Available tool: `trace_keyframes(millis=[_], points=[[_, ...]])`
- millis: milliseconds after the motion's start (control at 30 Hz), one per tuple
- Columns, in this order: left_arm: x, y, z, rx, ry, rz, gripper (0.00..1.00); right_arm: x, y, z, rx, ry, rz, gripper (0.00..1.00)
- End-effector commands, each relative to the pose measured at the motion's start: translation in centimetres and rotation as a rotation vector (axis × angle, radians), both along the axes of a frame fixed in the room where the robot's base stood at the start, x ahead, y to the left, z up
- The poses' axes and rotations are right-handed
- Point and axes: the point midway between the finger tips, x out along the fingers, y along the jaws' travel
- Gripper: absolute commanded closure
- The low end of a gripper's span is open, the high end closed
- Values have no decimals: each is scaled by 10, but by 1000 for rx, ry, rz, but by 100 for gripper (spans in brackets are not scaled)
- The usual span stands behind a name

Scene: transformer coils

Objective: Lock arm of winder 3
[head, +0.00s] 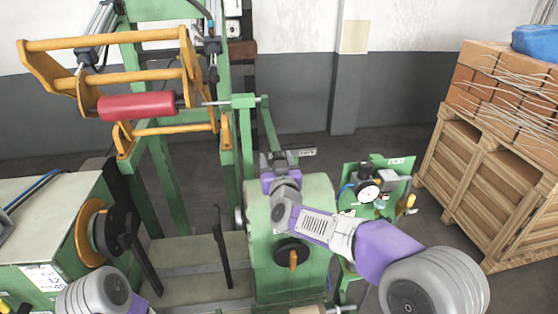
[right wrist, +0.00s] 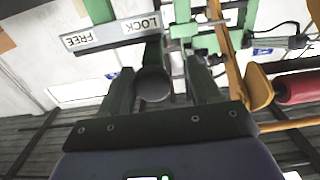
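The winder (head: 288,222) is a green machine standing in the middle of the head view. A small plate (head: 306,152) sits at its top. In the right wrist view the plate (right wrist: 108,33) reads LOCK and FREE, upside down, and a dark round-ended handle (right wrist: 154,84) stands below the LOCK end. My right gripper (head: 282,158) is at the top of the winder. In the head view my arm hides part of the handle area. My left gripper is out of view.
A yellow frame (head: 105,43) with a red roll (head: 137,106) stands at the upper left. A green panel with a gauge (head: 368,193) stands right of the winder. A wooden crate (head: 480,190) with bricks is at the far right. Open floor lies behind the panel.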

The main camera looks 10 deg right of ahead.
Motion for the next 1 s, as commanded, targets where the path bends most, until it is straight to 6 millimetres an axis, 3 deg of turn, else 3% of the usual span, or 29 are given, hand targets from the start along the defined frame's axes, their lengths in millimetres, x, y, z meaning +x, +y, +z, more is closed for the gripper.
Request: trace_keyframes(millis=[333, 733, 1000], points=[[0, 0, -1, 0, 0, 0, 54, -4, -2, 0, 0, 0, -4, 37], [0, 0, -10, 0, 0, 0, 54, -62, -3, 0, 1, -1, -1, 37], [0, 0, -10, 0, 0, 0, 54, -76, -3, 0, 0, 0, -1, 37]])
